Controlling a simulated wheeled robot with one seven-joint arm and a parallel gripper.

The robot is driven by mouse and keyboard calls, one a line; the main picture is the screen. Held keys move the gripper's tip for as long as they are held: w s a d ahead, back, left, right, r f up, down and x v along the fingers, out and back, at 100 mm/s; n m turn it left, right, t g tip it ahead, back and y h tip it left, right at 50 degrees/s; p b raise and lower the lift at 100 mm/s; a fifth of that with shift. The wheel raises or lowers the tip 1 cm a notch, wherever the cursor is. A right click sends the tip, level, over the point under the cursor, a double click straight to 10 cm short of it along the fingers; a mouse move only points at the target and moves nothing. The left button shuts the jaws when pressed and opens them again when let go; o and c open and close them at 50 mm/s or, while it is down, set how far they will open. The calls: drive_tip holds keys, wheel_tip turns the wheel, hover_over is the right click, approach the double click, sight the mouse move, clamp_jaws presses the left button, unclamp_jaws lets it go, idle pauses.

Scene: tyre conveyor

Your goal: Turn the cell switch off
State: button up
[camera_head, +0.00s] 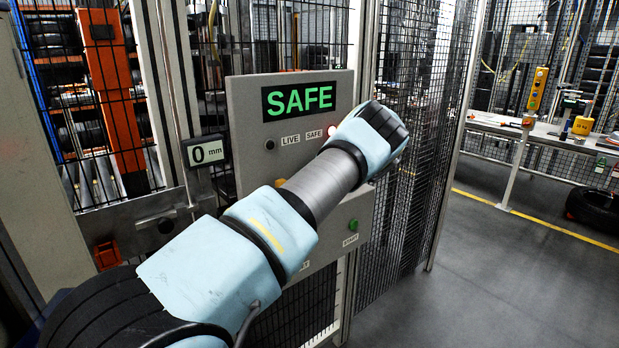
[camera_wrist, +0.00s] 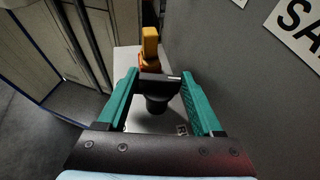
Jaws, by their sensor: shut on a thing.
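In the wrist view, the two teal fingers of my gripper (camera_wrist: 160,88) reach forward on either side of a black switch knob (camera_wrist: 158,103). They are shut on the knob, whose crossbar carries a short white mark near its right end. In the head view, my arm reaches across a grey control panel (camera_head: 238,155), and its wrist end hides the fingers and the cell switch. The panel's display (camera_head: 298,100) reads SAFE in green. Below it are labels LIVE (camera_head: 290,139) and SAFE (camera_head: 314,134), with a red light beside the SAFE label.
In the wrist view, an orange-yellow part (camera_wrist: 149,46) stands just beyond the knob. In the head view, a gauge (camera_head: 206,150) reads 0 mm beside the panel. A green button (camera_head: 353,225) is below. Mesh fencing (camera_head: 425,80) stands behind; open floor (camera_head: 480,290) lies right.

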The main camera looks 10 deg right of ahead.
drive_tip(key=o, duration=1.4)
drive_tip(key=shift+c, duration=0.2)
drive_tip(key=shift+r+t, duration=0.1)
drive_tip(key=shift+t, duration=0.2)
